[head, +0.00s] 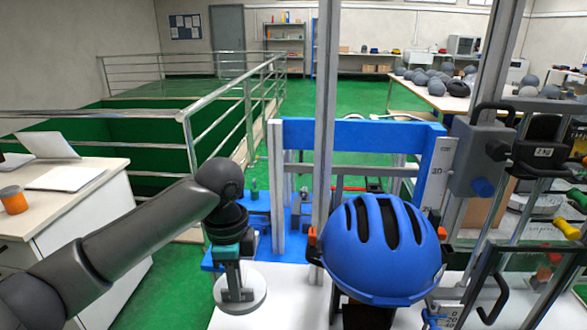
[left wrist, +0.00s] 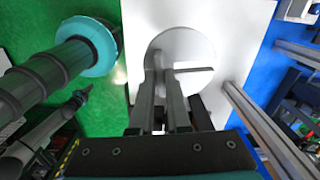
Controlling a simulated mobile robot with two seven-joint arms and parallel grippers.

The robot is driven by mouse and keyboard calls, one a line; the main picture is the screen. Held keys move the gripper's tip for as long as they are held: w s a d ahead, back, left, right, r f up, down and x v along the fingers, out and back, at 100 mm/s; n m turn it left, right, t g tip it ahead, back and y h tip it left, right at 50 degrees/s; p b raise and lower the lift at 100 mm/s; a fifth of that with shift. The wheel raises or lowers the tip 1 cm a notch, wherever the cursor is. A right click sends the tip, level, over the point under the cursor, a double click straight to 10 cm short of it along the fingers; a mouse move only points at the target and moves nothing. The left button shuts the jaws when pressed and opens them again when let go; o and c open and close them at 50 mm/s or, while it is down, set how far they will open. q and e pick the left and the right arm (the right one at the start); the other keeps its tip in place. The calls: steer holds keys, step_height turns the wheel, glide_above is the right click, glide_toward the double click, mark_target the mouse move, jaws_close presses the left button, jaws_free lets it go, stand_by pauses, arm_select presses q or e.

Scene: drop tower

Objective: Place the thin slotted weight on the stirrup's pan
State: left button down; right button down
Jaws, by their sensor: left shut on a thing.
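A pale grey round slotted weight (head: 256,290) is at the lower middle of the head view, at the tips of my left gripper (head: 235,291). In the left wrist view the weight (left wrist: 198,52) shows as a disc with a narrow dark slot running to its right side. My left gripper (left wrist: 168,75) points down and is shut on the weight near its middle. The weight is over or on a white surface (left wrist: 240,25); I cannot tell if it touches. I cannot make out the stirrup's pan for certain. My right gripper is not in view.
A blue helmet (head: 380,245) stands right of my left gripper, between orange-tipped supports. A tall grey post (head: 325,120) rises close by. A blue frame (head: 350,135) is behind. A white desk (head: 85,205) with an orange cup (head: 13,200) is at left, with steel railings beyond.

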arm_select(q)
steer(key=n, duration=0.1)
steer(key=s+r+n, duration=0.1)
steer(key=n, duration=0.1)
steer(key=shift+s+a+r+n, duration=0.25)
steer(key=shift+r+n, duration=0.05)
steer(key=shift+r, duration=0.05)
steer(key=n, duration=0.1)
steer(key=s+r+n, duration=0.1)
steer(key=s+n, duration=0.1)
steer(key=n, duration=0.1)
steer(key=shift+s+a+r, duration=0.15)
steer(key=shift+a, duration=0.1)
steer(key=s+a+r+n, duration=0.1)
steer(key=s+n, duration=0.5)
steer(key=n, duration=0.3)
steer(key=shift+s+a+r, duration=0.2)
steer(key=shift+s+r, duration=0.05)
steer(key=shift+r, duration=0.1)
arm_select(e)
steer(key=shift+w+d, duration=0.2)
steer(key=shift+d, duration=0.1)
